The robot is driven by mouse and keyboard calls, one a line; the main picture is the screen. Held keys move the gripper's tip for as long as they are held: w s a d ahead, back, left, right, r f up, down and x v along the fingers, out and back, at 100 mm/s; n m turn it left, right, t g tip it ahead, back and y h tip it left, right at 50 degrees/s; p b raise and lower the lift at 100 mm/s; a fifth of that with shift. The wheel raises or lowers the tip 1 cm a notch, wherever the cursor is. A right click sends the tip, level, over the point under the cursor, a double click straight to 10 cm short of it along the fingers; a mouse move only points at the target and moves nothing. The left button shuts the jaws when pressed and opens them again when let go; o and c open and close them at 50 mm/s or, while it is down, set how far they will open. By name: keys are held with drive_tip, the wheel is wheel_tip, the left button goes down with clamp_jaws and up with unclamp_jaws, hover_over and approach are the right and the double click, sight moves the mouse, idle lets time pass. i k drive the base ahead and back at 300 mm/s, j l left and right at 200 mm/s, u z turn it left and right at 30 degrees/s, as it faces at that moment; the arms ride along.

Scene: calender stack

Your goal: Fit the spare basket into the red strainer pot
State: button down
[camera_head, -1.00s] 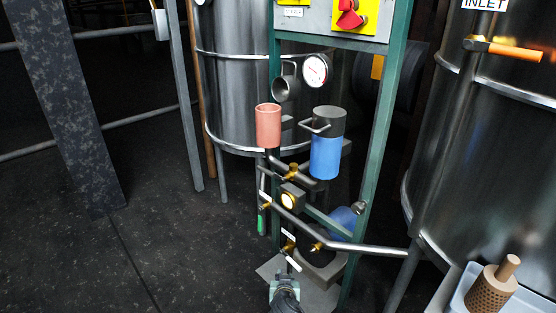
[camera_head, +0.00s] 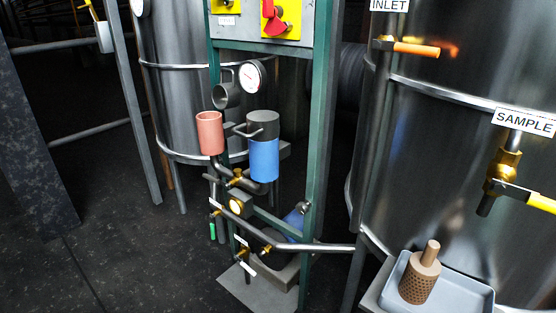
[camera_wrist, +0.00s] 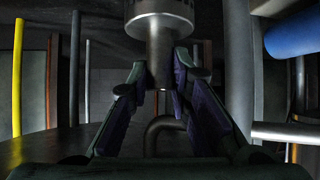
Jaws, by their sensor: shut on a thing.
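The spare basket, a brown perforated cup with a knob on top (camera_head: 420,284), stands upright in a grey tray (camera_head: 468,296) at lower right in the head view. The red strainer pot (camera_head: 210,134) stands on the pipe rack with its top open; its inside is hidden. My gripper (camera_wrist: 163,76) shows only in the wrist view. It is shut on the narrow stem of a grey metal piece (camera_wrist: 160,22), whose wider drum is cut off by the top edge and seems dotted with holes.
Beside the red pot stands a blue pot (camera_head: 264,160) with a grey handled lid. Steel tanks flank the green frame (camera_head: 324,110). A sample valve (camera_head: 503,170) juts out above the tray.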

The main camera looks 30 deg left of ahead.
sight(213, 144)
drive_tip(key=j+z, duration=0.35)
drive_tip(key=z, duration=0.15)
drive_tip(key=k+j+z, duration=0.15)
drive_tip(key=j+z, duration=0.2)
drive_tip(key=z, duration=0.15)
drive_tip(key=k+j+z, duration=0.45)
drive_tip(key=j+z, duration=0.15)
drive_tip(key=j, duration=0.15)
drive_tip(key=k+j+z, duration=0.3)
drive_tip(key=k+j, duration=0.9)
drive_tip(key=k, duration=0.15)
